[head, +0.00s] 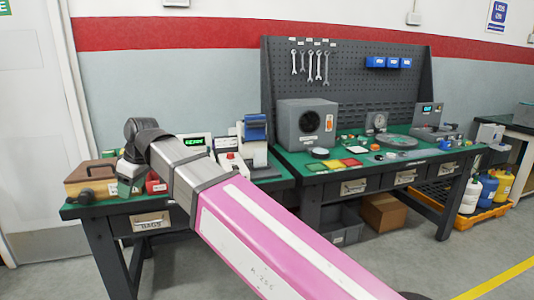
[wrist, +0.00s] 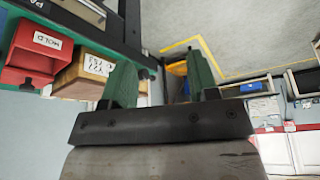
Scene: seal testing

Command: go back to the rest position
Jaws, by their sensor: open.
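My gripper (wrist: 160,72) shows in the wrist view with two green fingers standing apart and nothing between them. In the head view my pink and grey arm reaches from the lower right up to the left workbench (head: 100,209). Its dark wrist end is above the left part of that bench. The gripper there is small and partly hidden, so its exact height over the bench is unclear.
A brown case (head: 90,180) sits on the left bench near my wrist. A red bin (wrist: 38,50) and a wooden box (wrist: 84,75) show in the wrist view. Floor (head: 420,262) is clear at the right front.

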